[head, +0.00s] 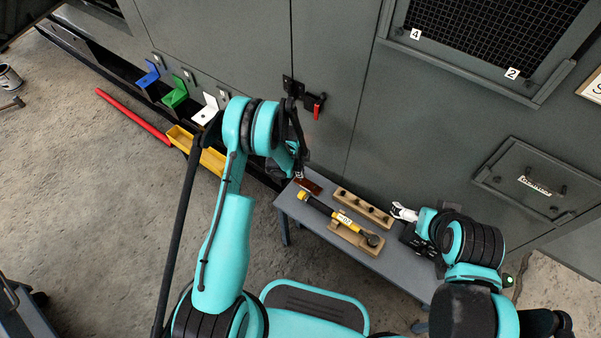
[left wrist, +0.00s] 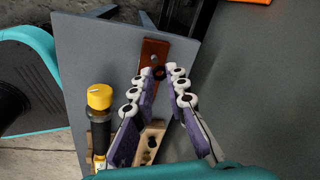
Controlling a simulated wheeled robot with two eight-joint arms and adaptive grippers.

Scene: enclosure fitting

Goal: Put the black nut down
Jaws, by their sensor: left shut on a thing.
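My left gripper (left wrist: 163,70) is shut on the small black nut (left wrist: 159,73), which shows dark between its fingertips in the left wrist view. The nut is over or at the near end of a reddish-brown block (left wrist: 155,50) with a hole in it. I cannot tell whether the nut touches the block. In the head view the left gripper (head: 299,172) points down at the block (head: 308,186) on the grey table's far left corner; the nut cannot be made out there. My right gripper (head: 403,212) is over the table's right part, its jaw opening unclear.
On the grey table (head: 385,275) lie a yellow-and-black torque tool (head: 338,216) on a wooden cradle and a wooden block with several holes (head: 362,207). A grey cabinet wall stands close behind. Blue (head: 148,76), green (head: 174,93) and white (head: 206,110) holders line the wall's left.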

